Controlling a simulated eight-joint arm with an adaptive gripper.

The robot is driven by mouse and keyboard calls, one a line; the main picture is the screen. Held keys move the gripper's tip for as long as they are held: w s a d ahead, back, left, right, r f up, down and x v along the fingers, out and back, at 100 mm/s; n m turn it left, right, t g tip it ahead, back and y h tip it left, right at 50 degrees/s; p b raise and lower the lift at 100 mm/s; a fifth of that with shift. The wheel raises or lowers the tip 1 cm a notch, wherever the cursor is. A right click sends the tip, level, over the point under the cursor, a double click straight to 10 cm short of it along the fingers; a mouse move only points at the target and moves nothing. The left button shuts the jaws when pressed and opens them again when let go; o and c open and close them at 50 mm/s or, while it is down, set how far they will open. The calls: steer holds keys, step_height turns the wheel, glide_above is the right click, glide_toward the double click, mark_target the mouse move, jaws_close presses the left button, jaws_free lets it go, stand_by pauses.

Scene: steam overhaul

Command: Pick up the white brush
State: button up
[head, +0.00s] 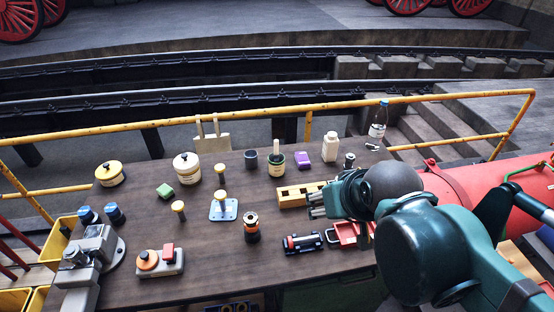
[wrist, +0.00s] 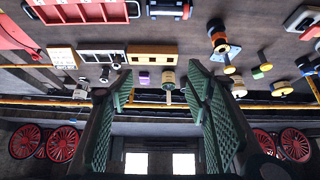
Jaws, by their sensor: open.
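I cannot make out a white brush for certain. A small dark pot with a pale label (head: 276,168) stands at the back middle of the bench, with an upright handle (head: 276,154) rising from it. This handle may be a brush; its bristles are hidden. The pot also shows in the wrist view (wrist: 167,77), upside down between the fingers but farther off. My gripper (head: 316,204) is over the bench's right part, near the wooden block. In the wrist view my gripper (wrist: 165,95) has its green ribbed fingers wide apart with nothing between them.
A wooden block with holes (head: 291,196), a purple block (head: 302,159) and a white bottle (head: 330,147) are close by. A red tray (head: 345,234) lies beneath my arm. A yellow railing (head: 240,112) runs behind the bench (head: 205,260).

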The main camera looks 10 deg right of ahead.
stand_by(0.3)
steer(key=c, duration=0.6)
steer(key=shift+w, duration=0.1)
steer(key=w+d+f+m+t+h+b, duration=0.2)
steer(key=w+d+f+h+b, duration=0.15)
steer(key=w, duration=0.85)
steer(key=w+d+f+m+t+h+b, duration=0.15)
steer(key=w+b, duration=0.25)
steer(key=w, duration=0.9)
steer(key=w+a+f+t+b, duration=0.5)
steer(key=w+a+f, duration=0.5)
steer(key=w+a, duration=0.2)
steer(key=shift+w+t, duration=0.75)
steer(key=shift+t, duration=0.1)
